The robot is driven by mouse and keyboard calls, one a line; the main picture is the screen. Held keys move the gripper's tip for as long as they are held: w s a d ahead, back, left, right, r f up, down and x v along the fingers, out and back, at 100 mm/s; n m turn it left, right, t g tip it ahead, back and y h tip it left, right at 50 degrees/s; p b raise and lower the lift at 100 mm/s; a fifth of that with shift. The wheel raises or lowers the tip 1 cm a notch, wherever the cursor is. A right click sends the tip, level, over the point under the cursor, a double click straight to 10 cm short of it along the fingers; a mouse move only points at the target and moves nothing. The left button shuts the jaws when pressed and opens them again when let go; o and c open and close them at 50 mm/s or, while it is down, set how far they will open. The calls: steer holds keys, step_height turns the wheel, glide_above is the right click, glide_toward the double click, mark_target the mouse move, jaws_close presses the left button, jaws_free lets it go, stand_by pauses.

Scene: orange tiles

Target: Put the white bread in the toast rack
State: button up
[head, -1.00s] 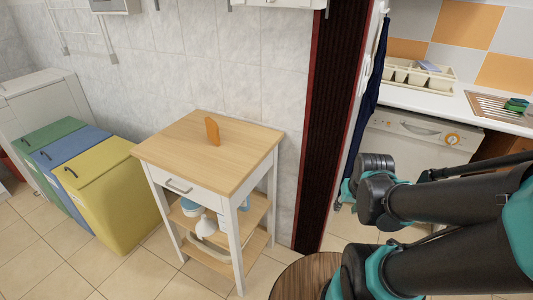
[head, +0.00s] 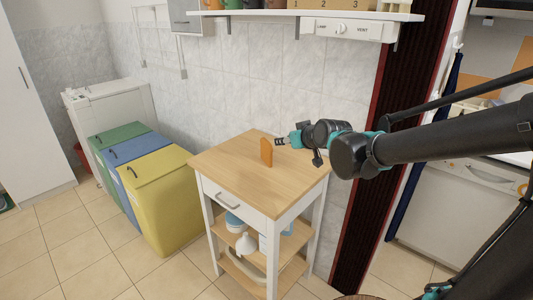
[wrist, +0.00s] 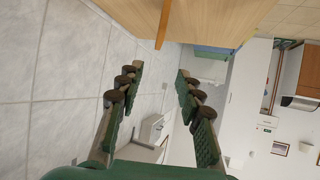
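An orange-brown upright slab (head: 266,152), which may be the bread slice, stands on the small wooden-topped cart (head: 225,165). Its edge also shows at the top of the wrist view (wrist: 163,22). No face clearly white is visible on it. My gripper (head: 278,141) is just right of the slab and near its height in the head view, apart from it. In the wrist view my gripper (wrist: 158,75) has its two fingers spread, with nothing between them. I see no toast rack in either current view.
Green (head: 120,134), blue (head: 148,158) and yellow (head: 163,205) bins stand left of the cart. A tiled wall (head: 260,70) runs behind it, with a shelf (head: 310,15) above. The cart top around the slab is bare.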

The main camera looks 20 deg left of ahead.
glide_toward(267, 141)
steer(key=x, duration=0.5)
steer(key=shift+a+f, duration=0.2)
steer(key=shift+a, duration=0.05)
steer(key=shift+x, duration=2.7)
steer(key=shift+w+d, duration=0.1)
steer(key=shift+w, duration=0.05)
steer(key=shift+r, duration=0.1)
jaws_close()
